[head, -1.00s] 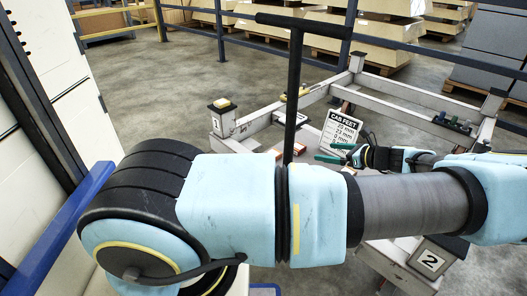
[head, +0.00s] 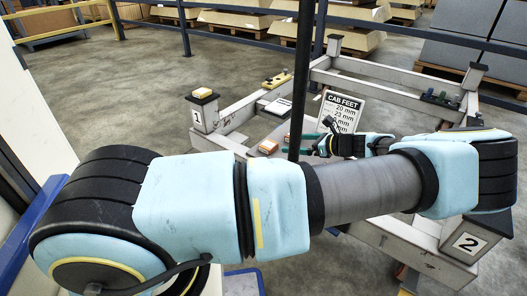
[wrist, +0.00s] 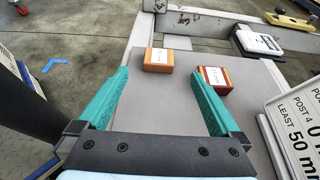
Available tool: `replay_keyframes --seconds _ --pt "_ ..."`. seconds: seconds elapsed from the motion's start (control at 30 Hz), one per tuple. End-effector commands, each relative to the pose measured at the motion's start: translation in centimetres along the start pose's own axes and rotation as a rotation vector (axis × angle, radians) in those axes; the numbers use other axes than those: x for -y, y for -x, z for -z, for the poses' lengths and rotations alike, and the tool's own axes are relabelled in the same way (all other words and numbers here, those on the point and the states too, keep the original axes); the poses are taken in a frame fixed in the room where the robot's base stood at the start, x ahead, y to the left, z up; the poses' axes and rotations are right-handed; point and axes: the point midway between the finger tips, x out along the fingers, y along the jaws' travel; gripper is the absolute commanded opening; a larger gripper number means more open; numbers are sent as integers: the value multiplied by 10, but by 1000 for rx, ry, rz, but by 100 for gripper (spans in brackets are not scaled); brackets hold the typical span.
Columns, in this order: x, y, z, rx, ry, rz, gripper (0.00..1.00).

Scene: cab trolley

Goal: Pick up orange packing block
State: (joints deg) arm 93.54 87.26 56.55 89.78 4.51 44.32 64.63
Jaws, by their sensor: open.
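The orange packing block (wrist: 158,60) has a paler top and lies on a grey deck (wrist: 180,115) in the wrist view. It also shows in the head view (head: 268,147), left of the black pole. A redder block (wrist: 213,79) with a pale label lies just right of it in the wrist view. My gripper (wrist: 161,76) has green fingers spread wide. The orange block lies ahead of the gap between the fingertips, apart from them, and nothing is held. In the head view the pole partly hides the fingers.
A sign reading CAB FEET (head: 341,112) stands right of the blocks. A black upright pole (head: 302,70) rises in front. The white trolley frame (head: 385,80) has corner posts, including post 1 (head: 204,112) and post 2 (head: 468,243). A yellow-topped item (head: 275,80) sits on the left rail.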

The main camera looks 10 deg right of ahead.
Motion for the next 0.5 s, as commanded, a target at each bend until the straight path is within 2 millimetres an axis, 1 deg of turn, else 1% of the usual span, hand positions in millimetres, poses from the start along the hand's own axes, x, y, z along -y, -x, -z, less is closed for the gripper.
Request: replay_keyframes --seconds 0.03,0.17,0.27,0.4,0.5 --pt "0 -3 6 0 0 0 100" --pt "0 -9 6 1 0 -2 100" --pt "0 -21 6 2 1 -2 100" --pt "-1 -44 7 2 0 -3 100" --pt "0 -55 6 1 0 -1 100"
